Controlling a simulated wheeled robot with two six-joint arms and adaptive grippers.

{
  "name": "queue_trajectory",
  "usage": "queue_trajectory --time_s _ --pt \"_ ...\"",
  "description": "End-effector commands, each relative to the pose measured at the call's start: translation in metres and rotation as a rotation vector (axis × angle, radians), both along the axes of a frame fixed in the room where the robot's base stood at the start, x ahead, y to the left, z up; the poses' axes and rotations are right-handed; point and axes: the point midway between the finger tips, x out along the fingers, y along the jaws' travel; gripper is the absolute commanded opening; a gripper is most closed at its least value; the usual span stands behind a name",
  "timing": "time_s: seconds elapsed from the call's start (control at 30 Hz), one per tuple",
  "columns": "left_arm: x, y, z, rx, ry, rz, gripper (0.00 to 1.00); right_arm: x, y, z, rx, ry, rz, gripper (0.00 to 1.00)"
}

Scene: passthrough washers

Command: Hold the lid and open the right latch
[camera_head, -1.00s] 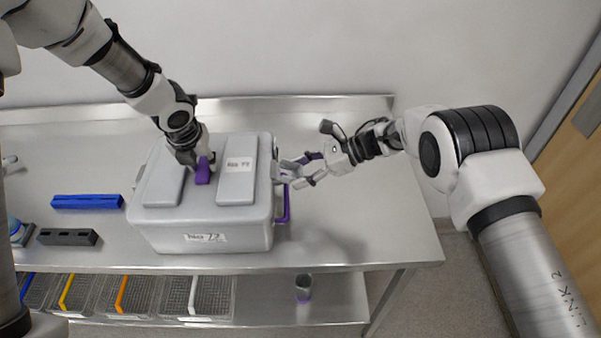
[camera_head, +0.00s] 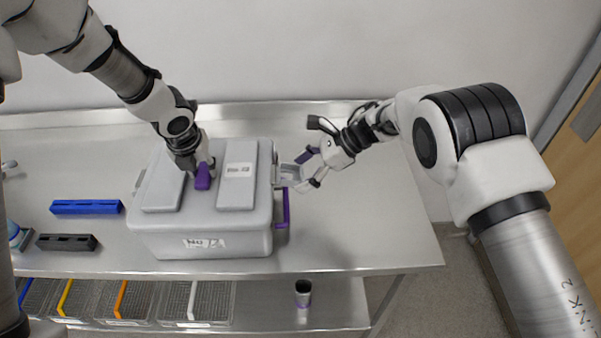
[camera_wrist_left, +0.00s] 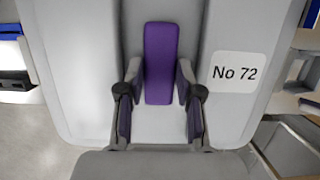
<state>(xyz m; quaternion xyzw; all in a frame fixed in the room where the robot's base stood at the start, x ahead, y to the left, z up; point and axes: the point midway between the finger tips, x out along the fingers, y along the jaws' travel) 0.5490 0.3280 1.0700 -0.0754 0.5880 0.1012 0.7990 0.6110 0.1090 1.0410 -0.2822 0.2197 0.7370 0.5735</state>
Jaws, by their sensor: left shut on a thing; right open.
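A grey lidded box (camera_head: 205,240) stands on the steel table with its lid (camera_head: 237,195) down. My left gripper (camera_head: 203,168) is shut on the purple lid handle (camera_head: 203,180). In the left wrist view the fingers (camera_wrist_left: 160,112) flank the near part of this handle (camera_wrist_left: 161,60). The right latch (camera_head: 290,171), a grey plate, sticks out sideways from the box's right wall. My right gripper (camera_head: 308,171) is open just right of the latch, its purple-padded fingertips by the latch's outer end. I cannot tell whether they touch it.
A purple side handle (camera_head: 286,208) hangs on the box's right wall below the latch. A blue block (camera_head: 86,207) and a dark block (camera_head: 67,242) lie left of the box. Wire baskets (camera_head: 123,302) and a small cup (camera_head: 303,292) are on the lower shelf. The table's right part is clear.

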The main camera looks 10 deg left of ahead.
Motion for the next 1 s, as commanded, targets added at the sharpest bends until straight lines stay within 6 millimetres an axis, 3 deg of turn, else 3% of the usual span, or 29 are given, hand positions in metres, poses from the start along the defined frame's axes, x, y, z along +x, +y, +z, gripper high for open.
queue_trajectory --time_s 0.3,0.5,1.0 --pt "0.0 0.0 0.0 0.001 0.002 0.001 0.0 0.014 -0.054 0.051 0.003 -0.003 -0.002 0.83" --pt "0.0 0.0 0.0 0.001 0.002 0.001 0.0 0.019 -0.079 0.073 0.002 -0.001 -0.001 0.83" --pt "0.0 0.0 0.0 0.001 0.002 0.001 0.0 0.019 -0.082 0.076 0.0 -0.001 0.001 0.83"
